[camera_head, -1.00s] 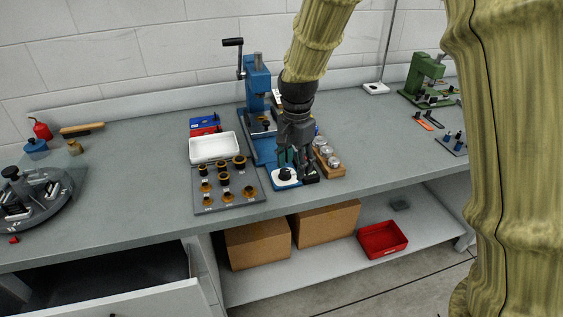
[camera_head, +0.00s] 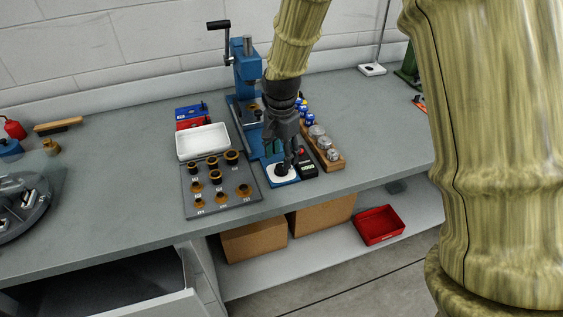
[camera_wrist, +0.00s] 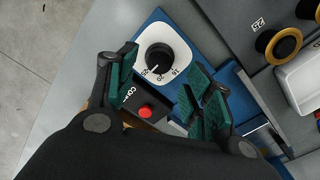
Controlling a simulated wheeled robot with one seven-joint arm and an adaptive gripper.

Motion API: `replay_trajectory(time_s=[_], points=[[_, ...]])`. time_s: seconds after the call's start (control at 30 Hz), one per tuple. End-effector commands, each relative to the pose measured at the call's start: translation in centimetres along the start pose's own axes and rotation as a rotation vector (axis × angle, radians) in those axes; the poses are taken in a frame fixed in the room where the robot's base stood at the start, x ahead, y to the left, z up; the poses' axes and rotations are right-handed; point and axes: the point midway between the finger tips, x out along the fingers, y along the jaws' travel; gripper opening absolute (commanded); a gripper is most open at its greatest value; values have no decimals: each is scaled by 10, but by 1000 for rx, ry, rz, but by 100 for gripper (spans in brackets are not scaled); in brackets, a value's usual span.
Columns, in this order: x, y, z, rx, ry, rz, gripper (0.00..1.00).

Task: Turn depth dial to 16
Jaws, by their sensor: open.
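The depth dial (camera_wrist: 158,58) is a round black knob on a white plate with printed numbers, set on a blue base. The wrist view shows numbers that look like 16, 20 and 25 on the side nearest my gripper; a white pointer mark on the knob faces that side. In the head view the dial (camera_head: 281,169) is at the bench front, partly behind my gripper (camera_head: 285,160). In the wrist view my gripper (camera_wrist: 165,88) has its green-padded fingers spread, one each side of the space just short of the knob.
A black box with a red button (camera_wrist: 146,111) sits right beside the dial. The blue press (camera_head: 247,80) stands behind. A grey board of dark and brass rings (camera_head: 190,203) and a white tray (camera_head: 202,141) are to the left, a wooden block with metal cylinders (camera_head: 333,160) to the right.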

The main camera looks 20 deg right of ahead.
Motion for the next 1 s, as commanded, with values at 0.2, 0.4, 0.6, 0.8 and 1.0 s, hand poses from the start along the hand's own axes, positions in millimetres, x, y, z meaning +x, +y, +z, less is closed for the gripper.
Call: replay_trajectory(time_s=[0.2, 0.4, 0.6, 0.8, 1.0], points=[[26, 1, 0, 0, -1, 1, 51], [37, 1, 0, 1, 0, -1, 51], [39, 1, 0, 1, 1, -1, 51], [39, 1, 0, 1, 0, -1, 37], [39, 1, 0, 1, 0, -1, 5]])
